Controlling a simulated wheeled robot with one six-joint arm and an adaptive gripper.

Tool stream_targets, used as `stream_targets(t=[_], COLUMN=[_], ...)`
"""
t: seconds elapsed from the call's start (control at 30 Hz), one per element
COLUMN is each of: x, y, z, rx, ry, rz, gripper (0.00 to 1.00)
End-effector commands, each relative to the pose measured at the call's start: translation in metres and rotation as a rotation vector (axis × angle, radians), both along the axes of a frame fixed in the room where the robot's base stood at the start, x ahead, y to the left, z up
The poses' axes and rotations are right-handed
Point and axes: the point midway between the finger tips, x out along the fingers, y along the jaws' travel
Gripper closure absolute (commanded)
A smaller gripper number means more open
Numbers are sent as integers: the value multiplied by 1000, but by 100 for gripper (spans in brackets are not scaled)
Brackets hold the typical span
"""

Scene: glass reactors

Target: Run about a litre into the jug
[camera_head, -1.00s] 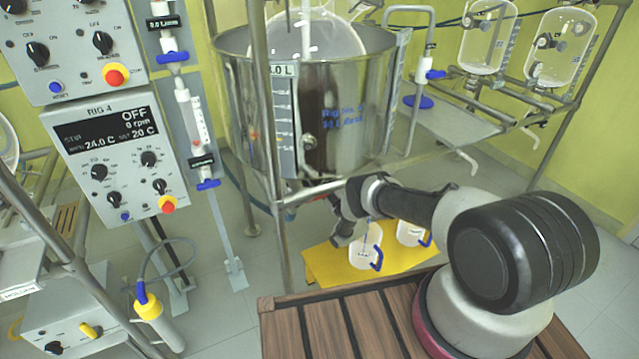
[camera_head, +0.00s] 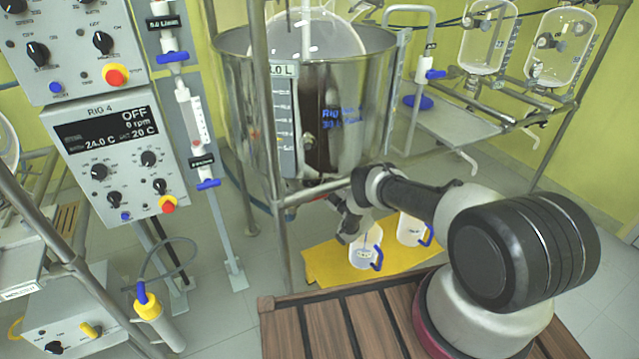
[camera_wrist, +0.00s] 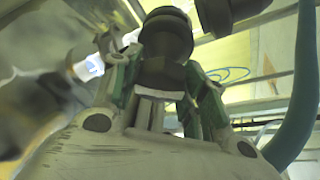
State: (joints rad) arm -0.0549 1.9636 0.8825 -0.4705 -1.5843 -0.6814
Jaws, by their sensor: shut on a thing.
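A clear jug (camera_head: 362,256) with a blue handle stands on the yellow platform (camera_head: 325,268) below the big steel vessel (camera_head: 362,110). A second clear jug (camera_head: 408,232) with a blue handle stands to its right. My gripper (camera_head: 347,222) is low in front of the vessel, just above the first jug, and covers part of its rim. In the wrist view my gripper (camera_wrist: 162,88) is shut on a dark, rounded knob-like part (camera_wrist: 166,48). My arm hides the vessel's outlet in the head view. I cannot tell the liquid level in the jug.
A steel frame post (camera_head: 268,130) stands left of my gripper. Glass reactors (camera_head: 487,38) hang at the back right. A slatted wooden top (camera_head: 335,325) lies in front.

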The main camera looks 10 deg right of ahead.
Motion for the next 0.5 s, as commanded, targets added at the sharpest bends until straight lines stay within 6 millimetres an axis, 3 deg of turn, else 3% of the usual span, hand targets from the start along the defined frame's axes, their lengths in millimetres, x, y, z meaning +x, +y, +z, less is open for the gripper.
stream_targets(t=[0.03, 0.07, 0.17, 0.5], x=[0, 0, 0, -1], y=[0, 0, 0, -1], z=[0, 0, 0, -1], rx=[-1, -1, 1, 1], ry=[1, 1, 0, 1], rz=[1, 1, 0, 0], gripper=[81, 53, 35, 34])
